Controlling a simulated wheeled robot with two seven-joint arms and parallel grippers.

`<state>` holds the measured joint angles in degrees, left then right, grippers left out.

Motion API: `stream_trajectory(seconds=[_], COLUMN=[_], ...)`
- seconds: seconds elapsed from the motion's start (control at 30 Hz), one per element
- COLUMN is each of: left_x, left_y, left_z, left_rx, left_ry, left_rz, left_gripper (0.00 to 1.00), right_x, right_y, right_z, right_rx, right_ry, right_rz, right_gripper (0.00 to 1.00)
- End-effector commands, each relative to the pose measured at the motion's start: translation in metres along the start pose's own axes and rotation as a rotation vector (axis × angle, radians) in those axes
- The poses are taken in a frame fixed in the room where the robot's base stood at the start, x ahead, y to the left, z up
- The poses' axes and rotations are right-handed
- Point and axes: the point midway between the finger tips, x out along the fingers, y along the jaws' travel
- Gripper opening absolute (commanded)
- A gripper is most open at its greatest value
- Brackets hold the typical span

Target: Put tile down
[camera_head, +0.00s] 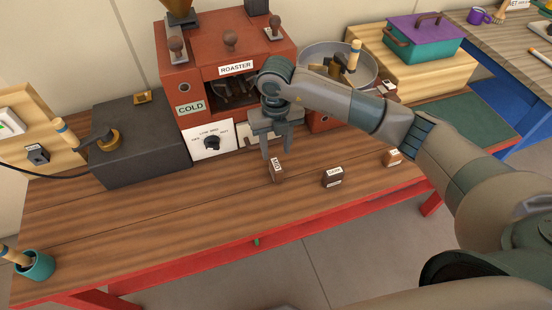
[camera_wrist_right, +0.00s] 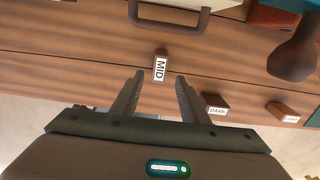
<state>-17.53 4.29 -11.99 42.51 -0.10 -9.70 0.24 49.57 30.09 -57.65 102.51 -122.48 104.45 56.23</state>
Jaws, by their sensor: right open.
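A small dark brown tile labelled MID (camera_head: 277,169) stands on the wooden table in front of the roaster; it also shows in the right wrist view (camera_wrist_right: 160,68). My right gripper (camera_head: 277,154) points down just behind and above this tile. Its two fingers are apart, with nothing held between them; in the right wrist view the tile shows between and just beyond the fingertips (camera_wrist_right: 160,76). A dark tile labelled DARK (camera_wrist_right: 214,103) stands to its right, also in the head view (camera_head: 332,177). A lighter brown tile (camera_head: 393,158) stands farther right. My left gripper is not in view.
A teal cup (camera_head: 38,266) stands at the front left. The table's front middle (camera_head: 170,225) is clear.

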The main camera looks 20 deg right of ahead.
Motion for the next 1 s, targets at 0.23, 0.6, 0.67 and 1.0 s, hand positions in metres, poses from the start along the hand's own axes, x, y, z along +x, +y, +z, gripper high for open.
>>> stream_trajectory(seconds=[0.23, 0.6, 0.67, 1.0], left_x=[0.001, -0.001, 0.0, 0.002], left_y=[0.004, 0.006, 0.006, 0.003], left_z=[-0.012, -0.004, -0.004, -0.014], left_rx=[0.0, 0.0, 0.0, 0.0], left_ry=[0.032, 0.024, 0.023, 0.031], left_rz=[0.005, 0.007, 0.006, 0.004], left_gripper=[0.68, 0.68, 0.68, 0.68], right_x=[-0.017, -0.018, -0.018, -0.018], right_y=[0.0, 0.0, 0.0, 0.001], right_z=[0.0, -0.001, -0.001, -0.001], right_rx=[-0.001, -0.001, -0.001, -0.003], right_ry=[0.0, 0.001, 0.001, 0.002], right_rz=[-0.001, -0.001, -0.001, 0.005], right_gripper=[0.4, 0.4, 0.4, 0.4])
